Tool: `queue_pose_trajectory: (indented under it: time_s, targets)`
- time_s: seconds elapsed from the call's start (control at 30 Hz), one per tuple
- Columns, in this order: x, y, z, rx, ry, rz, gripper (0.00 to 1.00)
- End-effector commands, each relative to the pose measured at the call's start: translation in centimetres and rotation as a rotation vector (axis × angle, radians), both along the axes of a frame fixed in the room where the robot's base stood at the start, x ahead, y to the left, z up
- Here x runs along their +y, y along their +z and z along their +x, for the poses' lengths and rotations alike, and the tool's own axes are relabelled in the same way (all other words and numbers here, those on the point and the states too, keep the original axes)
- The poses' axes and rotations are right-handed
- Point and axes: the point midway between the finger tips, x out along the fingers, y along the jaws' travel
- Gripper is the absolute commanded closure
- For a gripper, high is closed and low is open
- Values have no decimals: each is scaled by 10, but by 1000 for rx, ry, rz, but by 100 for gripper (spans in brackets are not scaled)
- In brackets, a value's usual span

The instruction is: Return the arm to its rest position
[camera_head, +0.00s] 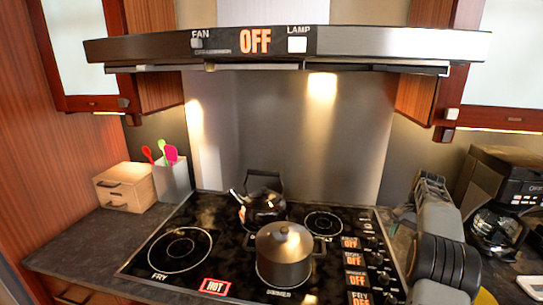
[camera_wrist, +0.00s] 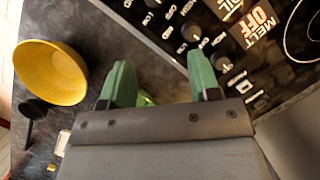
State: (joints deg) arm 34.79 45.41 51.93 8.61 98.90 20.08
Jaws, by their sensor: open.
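My gripper (camera_wrist: 160,82) shows in the wrist view with its two green fingers apart. It hangs above the dark counter beside the stove's knob panel. A small bright green thing shows low between the fingers, too covered to identify. Nothing is clearly held. In the head view my grey and black arm (camera_head: 438,235) stands at the right, over the stove's right edge. My fingertips cannot be made out there.
A yellow bowl (camera_wrist: 50,72) and a black utensil (camera_wrist: 33,112) lie left of my gripper in the wrist view. The stove (camera_head: 150,265) carries a pot (camera_head: 284,250) and a kettle (camera_head: 264,208). A coffee maker (camera_head: 500,200) stands right of my arm. The range hood (camera_head: 380,45) hangs above.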

Motion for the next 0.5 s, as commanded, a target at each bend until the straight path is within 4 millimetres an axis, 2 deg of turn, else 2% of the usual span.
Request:
queue_pose_trajectory:
  time_s: [0.03, 0.13, 0.27, 0.5]
  targets:
    - [1, -22, -3, 9, 19, 5, 44]
    - [10, -35, -13, -21, 75, -23, 44]
    - [43, -32, -25, -81, 188, -79, 44]
    - [124, -13, -69, -208, 426, -189, 44]
